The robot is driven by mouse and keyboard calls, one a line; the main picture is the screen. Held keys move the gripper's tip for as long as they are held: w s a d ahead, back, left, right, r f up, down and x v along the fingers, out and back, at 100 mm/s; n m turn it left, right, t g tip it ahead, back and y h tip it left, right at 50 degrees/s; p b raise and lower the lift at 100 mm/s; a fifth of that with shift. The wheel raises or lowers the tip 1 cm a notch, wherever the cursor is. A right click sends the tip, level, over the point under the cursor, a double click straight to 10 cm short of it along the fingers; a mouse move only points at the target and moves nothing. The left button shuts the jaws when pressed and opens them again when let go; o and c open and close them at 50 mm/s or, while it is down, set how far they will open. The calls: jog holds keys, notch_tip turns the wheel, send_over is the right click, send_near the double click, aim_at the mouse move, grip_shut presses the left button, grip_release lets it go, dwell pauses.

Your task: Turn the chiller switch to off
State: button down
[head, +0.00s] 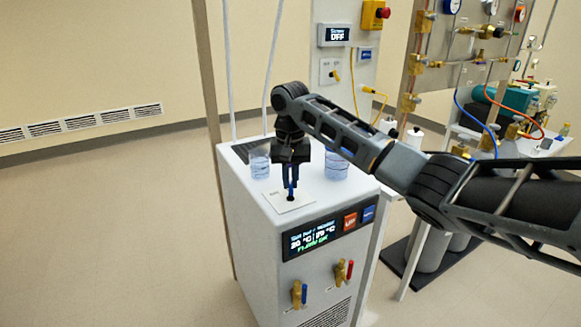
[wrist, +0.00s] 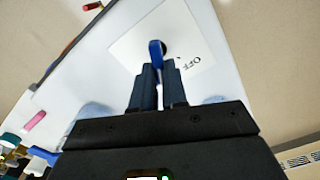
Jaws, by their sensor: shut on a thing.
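The chiller (head: 240,215) is a white cabinet with a lit display (head: 312,238) on its front; the display shows green text on its lowest line. Its switch is on the top, on a pale plate (head: 276,204). In the wrist view the switch's blue handle (wrist: 156,50) stands over a dark round base, and the plate (wrist: 140,42) carries the word OFF (wrist: 193,62) to the right of the handle. My gripper (head: 290,188) points down and is shut on the handle; in the wrist view its fingers (wrist: 158,82) close on either side of it. The fingers hide part of the handle, and its exact pointing is unclear.
Two clear bluish containers (head: 260,163) (head: 336,166) stand on the chiller top, either side of my gripper. Brass valves (head: 297,294) with coloured handles stick out of its front. Behind are a panel with a red button (head: 383,12) and a gas rack (head: 490,60). Floor at left is clear.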

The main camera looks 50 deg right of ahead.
jog(key=shift+a+r+n+p, duration=0.1)
jog(key=shift+r+n+p, duration=0.2)
jog(key=shift+p, duration=0.75)
jog(key=shift+f+n+p, duration=0.2)
jog(key=shift+n+p, duration=0.4)
jog(key=shift+p, duration=0.25)
jog(key=shift+w+n+p, duration=0.1)
jog(key=shift+n+p, duration=0.2)
jog(key=shift+a+n+p, duration=0.1)
jog(key=shift+n+p, duration=0.55)
jog(key=shift+n, duration=0.45)
jog(key=shift+f, duration=0.1)
jog(key=c, duration=1.2)
grip_release()
jog(key=shift+o, duration=0.2)
jog(key=shift+r+b, duration=0.3)
jog(key=shift+r, duration=3.6)
